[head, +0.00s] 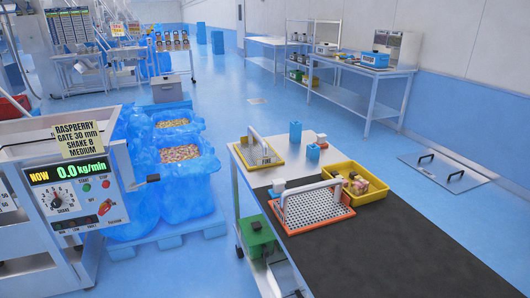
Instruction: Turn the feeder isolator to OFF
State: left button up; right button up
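The feeder's control panel (78,194) stands at the left in the head view. Its display (68,171) reads NOW 0.0 kg/min. A red rotary handle (105,207), which looks like the feeder isolator, sits at the panel's lower right; its exact position is too small to read. A black SHAKE dial (56,202) is to its left, and a green START button (87,187) and a red STOP button (105,184) are above it. Neither of my grippers is in view.
A yellow sign (77,140) stands above the panel. Blue-lined bins (187,190) of pellets stand behind it on a blue pallet (167,241). A worktable with a dark mat (400,250) holds an orange tray (312,222) and a yellow bin (375,188). Open blue floor (190,275) lies between.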

aim_at(104, 208)
jog(key=j+u, duration=0.1)
jog(key=u, duration=1.2)
